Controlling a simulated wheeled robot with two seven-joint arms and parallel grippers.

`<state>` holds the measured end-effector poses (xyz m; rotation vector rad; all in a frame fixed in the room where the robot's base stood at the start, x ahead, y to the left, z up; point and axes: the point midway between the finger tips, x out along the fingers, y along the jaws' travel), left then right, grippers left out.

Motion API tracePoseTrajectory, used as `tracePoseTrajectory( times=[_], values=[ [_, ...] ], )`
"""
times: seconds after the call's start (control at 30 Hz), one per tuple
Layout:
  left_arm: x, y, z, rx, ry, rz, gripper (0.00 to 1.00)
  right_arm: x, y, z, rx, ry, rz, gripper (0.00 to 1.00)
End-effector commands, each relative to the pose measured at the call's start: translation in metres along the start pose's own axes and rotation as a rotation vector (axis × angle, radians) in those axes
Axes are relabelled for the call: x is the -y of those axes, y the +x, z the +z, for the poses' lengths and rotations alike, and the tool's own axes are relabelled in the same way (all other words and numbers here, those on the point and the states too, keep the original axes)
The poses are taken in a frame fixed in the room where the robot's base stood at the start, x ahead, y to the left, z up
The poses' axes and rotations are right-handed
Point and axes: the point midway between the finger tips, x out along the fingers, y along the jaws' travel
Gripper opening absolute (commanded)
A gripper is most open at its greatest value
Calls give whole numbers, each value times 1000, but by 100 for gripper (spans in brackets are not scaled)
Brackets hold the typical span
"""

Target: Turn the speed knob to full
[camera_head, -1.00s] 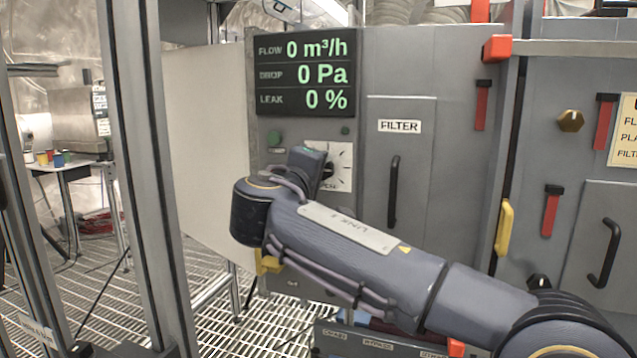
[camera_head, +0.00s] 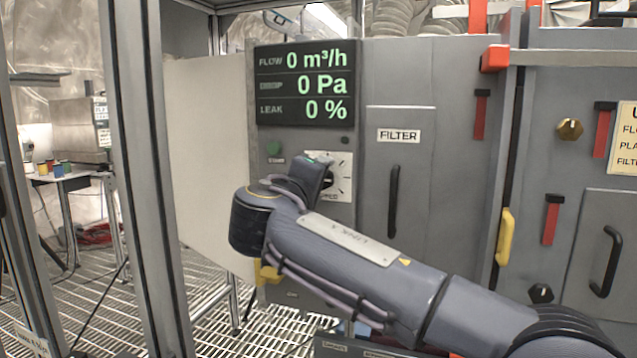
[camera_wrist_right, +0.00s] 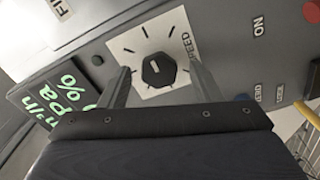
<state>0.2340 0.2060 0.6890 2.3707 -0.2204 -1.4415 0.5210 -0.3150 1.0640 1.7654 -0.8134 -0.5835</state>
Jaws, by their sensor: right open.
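The speed knob (camera_wrist_right: 158,70) is a dark, many-sided knob with a short white mark, on a white dial plate (camera_wrist_right: 140,45) with black ticks and the word SPEED. My right gripper (camera_wrist_right: 160,71) is open, with one finger on each side of the knob. Gaps show between fingers and knob; I cannot tell how deep the fingers reach. In the head view the dial plate (camera_head: 345,172) shows beside my right gripper (camera_head: 325,180), which mostly covers the knob. The display (camera_head: 305,83) reads flow 0 m³/h, drop 0 Pa, leak 0 %. My left gripper is out of view.
A green button (camera_head: 274,148) sits left of the dial. A FILTER door with a black handle (camera_head: 394,200) stands right of it. A yellow handle (camera_head: 505,236) and red latches are farther right. A grey post (camera_head: 150,180) stands at left.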

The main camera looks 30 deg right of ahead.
Motion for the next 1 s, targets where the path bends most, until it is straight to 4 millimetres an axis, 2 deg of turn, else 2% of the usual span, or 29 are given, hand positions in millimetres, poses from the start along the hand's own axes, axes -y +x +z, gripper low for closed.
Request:
tracePoseTrajectory(
  times=[0.23,0.5,0.63,0.77,1.0],
  values=[
    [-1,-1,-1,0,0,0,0,-1,-8,-1,-3,1,0,58],
    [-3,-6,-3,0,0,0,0,-1,-54,-1,-5,0,-1,58],
    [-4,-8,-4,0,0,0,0,-1,-70,-1,-4,0,-1,58],
    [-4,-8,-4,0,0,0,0,0,-78,0,-1,1,0,58],
    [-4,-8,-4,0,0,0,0,0,-78,0,0,0,0,58]
  ],
)
